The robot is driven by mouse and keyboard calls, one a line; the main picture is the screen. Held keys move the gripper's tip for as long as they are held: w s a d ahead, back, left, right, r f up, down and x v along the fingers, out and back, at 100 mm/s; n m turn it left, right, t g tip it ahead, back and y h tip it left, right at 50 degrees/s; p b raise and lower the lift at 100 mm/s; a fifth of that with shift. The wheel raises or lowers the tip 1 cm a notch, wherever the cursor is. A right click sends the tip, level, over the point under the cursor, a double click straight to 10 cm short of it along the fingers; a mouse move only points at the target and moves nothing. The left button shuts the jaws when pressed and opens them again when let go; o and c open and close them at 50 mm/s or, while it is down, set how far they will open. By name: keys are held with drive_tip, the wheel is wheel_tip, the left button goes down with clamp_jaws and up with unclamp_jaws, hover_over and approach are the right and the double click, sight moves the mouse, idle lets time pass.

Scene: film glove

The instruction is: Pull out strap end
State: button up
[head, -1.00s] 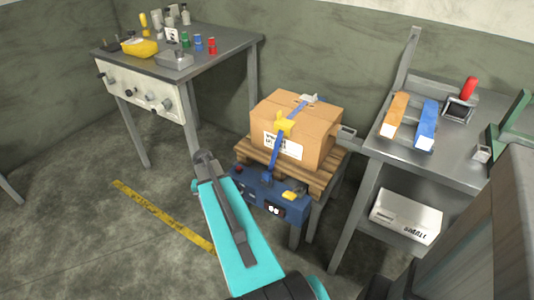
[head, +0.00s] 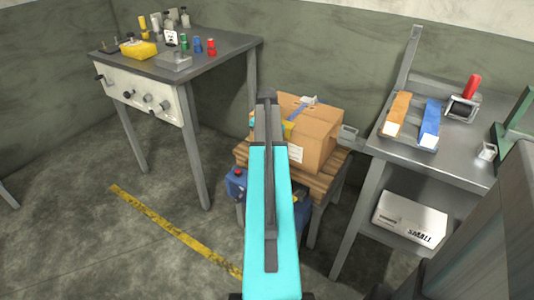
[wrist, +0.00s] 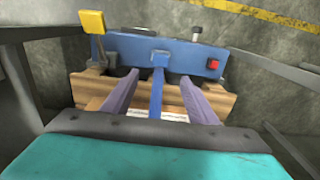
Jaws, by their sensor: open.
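A cardboard box (head: 322,129) sits on a wooden pallet (head: 328,175), with a yellow buckle (head: 288,129) and part of a blue strap (head: 300,107) showing on it. In the wrist view the blue strap (wrist: 157,92) runs down from a wider blue piece at the edge of a blue tensioner unit (wrist: 185,57). My gripper (wrist: 158,78) is open, with one finger on each side of the strap. I see gaps between the strap and both fingers. In the head view my teal arm hides the strap's front and most of the blue unit.
A yellow lever (wrist: 93,22) and a red button (wrist: 214,64) are on the blue unit. A side table (head: 455,145) with orange and blue items stands to the right. A workbench (head: 215,60) stands at back left. Open floor lies left of my arm.

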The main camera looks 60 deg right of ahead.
drive_tip(key=shift+f, duration=0.15)
drive_tip(key=shift+f+b, duration=0.55)
drive_tip(key=shift+f, duration=6.25)
drive_tip(key=c, duration=1.2)
